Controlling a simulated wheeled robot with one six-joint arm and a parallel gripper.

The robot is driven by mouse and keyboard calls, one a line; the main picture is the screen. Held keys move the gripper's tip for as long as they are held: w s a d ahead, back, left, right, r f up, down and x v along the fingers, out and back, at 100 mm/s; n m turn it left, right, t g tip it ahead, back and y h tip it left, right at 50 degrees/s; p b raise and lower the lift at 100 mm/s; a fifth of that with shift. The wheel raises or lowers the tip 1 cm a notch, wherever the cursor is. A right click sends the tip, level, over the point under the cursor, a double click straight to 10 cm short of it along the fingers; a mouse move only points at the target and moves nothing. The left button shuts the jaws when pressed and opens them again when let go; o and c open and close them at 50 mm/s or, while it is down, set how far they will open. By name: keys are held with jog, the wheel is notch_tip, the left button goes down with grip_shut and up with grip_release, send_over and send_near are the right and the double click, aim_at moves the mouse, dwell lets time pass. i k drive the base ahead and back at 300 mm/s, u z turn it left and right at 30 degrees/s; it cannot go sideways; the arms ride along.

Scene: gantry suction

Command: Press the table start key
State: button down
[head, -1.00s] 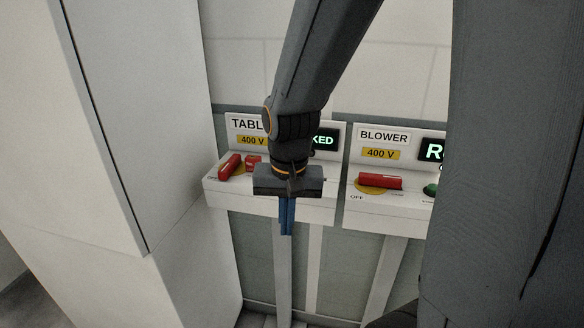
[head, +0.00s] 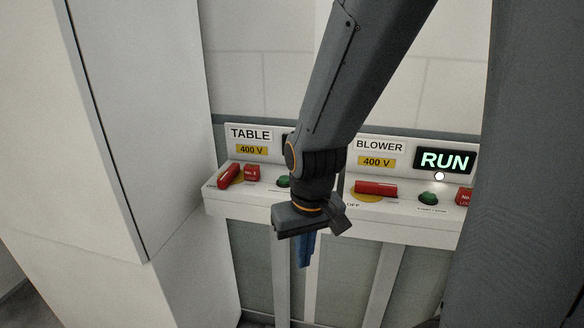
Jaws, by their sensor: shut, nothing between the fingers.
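The table control box (head: 231,203) is a white console marked TABLE and 400 V. A green key (head: 283,182) shows on its sloped top, just left of my wrist; its label is not readable. My gripper (head: 304,262) points down with blue fingers shut and empty, below and right of the green key, in front of the box. My arm hides the right part of the table box and most of its display.
A tall white cabinet (head: 110,130) closes off the left side.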

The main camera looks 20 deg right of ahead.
aim_at(283, 180)
jog(key=z, duration=0.85)
jog(key=k, duration=0.7)
jog(key=u, duration=0.9)
jog(key=i, duration=1)
